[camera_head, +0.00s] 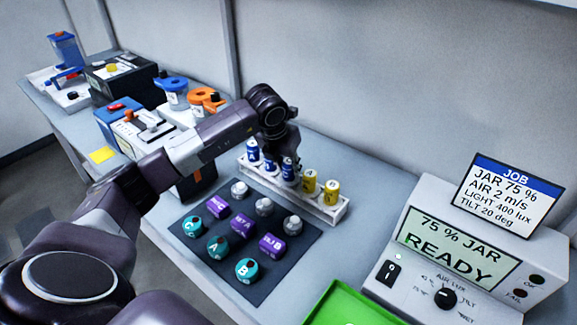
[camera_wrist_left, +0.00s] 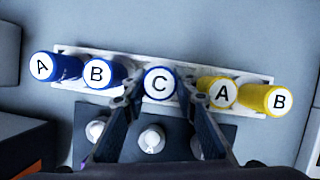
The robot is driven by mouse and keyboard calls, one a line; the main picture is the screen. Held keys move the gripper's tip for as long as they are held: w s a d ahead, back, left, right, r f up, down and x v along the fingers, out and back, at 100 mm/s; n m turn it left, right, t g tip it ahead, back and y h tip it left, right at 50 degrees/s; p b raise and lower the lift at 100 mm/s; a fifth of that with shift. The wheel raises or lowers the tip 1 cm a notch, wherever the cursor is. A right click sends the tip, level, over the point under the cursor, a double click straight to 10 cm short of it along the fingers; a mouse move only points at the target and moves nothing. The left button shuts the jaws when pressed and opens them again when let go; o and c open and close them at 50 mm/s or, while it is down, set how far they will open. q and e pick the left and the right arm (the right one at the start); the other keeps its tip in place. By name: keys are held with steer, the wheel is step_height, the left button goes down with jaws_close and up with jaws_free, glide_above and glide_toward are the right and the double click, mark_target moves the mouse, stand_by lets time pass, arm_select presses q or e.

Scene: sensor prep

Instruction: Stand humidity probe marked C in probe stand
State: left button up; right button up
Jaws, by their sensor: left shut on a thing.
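The humidity probe marked C is a blue cylinder with a white lettered top (camera_wrist_left: 160,83). It stands in the middle of the white probe stand (camera_wrist_left: 262,80), which also shows in the head view (camera_head: 322,211). My left gripper (camera_wrist_left: 161,92) is over the stand, its two fingers shut on probe C from either side. In the head view the left gripper (camera_head: 288,160) is at the blue probe (camera_head: 289,174). Whether probe C is fully seated cannot be told. My right gripper is not in view.
Blue probes A (camera_wrist_left: 42,66) and B (camera_wrist_left: 97,73) and yellow probes A (camera_wrist_left: 222,93) and B (camera_wrist_left: 278,101) flank probe C closely. A dark mat (camera_head: 267,285) holds teal, purple and silver pieces. A green tray (camera_head: 345,307) and a control box (camera_head: 400,225) stand right.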

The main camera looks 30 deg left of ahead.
arm_select(q)
steer(key=shift+f, duration=0.2)
steer(key=o, duration=1.5)
steer(key=shift+r+p, duration=2.3)
steer(key=shift+r, duration=1.75)
